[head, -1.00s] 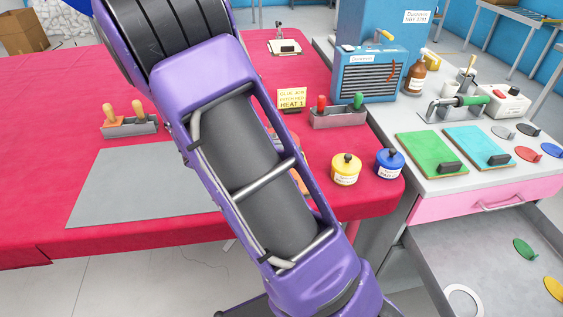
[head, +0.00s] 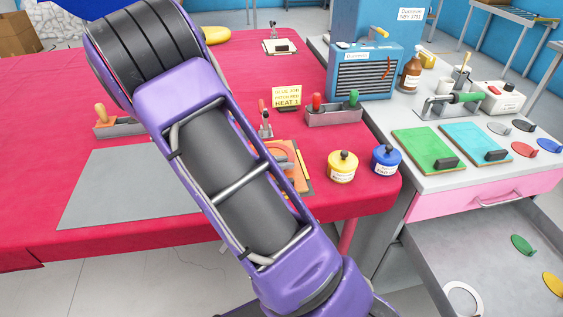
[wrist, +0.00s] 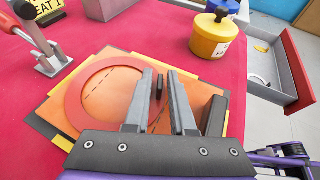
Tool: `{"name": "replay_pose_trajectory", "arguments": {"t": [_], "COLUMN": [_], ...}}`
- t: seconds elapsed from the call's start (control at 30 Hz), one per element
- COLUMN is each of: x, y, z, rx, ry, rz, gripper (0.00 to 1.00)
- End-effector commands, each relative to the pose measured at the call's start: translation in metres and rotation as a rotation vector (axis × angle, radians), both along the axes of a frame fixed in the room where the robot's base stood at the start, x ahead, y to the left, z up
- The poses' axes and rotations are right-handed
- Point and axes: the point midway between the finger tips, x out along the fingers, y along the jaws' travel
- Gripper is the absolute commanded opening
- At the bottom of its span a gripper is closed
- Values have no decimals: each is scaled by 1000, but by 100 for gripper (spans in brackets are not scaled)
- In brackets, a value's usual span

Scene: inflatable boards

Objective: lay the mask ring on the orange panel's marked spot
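The orange panel (wrist: 190,85) lies on the red-covered table and also shows partly behind my arm in the head view (head: 300,178). The orange-red mask ring (wrist: 75,100) appears to lie flat on its left part. Dashed marking (wrist: 99,82) shows inside the ring, and more dashes lie near my fingers. A thin dark tab (wrist: 159,86) stands at the ring's right side. My gripper (wrist: 161,76) is over the panel with its fingers apart, one on each side of the tab, with gaps visible. The near part of the ring is hidden by my gripper.
A black block (wrist: 215,115) stands on the panel's right side. A yellow pot (head: 342,167) and blue pot (head: 386,159) stand to the right. A lever clamp (head: 265,124) and tool holder (head: 334,115) stand behind. A grey mat (head: 125,190) lies left.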

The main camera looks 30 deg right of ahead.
Motion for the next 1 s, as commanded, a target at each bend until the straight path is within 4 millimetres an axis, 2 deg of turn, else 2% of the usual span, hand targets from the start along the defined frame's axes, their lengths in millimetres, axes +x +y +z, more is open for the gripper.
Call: {"name": "replay_pose_trajectory", "arguments": {"t": [0.07,0.43,0.57,0.9,1.0], "x": [0,0,-1,-9,-11], "y": [0,2,20,86,99], "z": [0,6,14,41,46], "rx": [0,1,1,2,0], "ry": [0,0,-1,0,-1], "rz": [0,1,4,4,3], "gripper": [36,36,36,36,36]}}
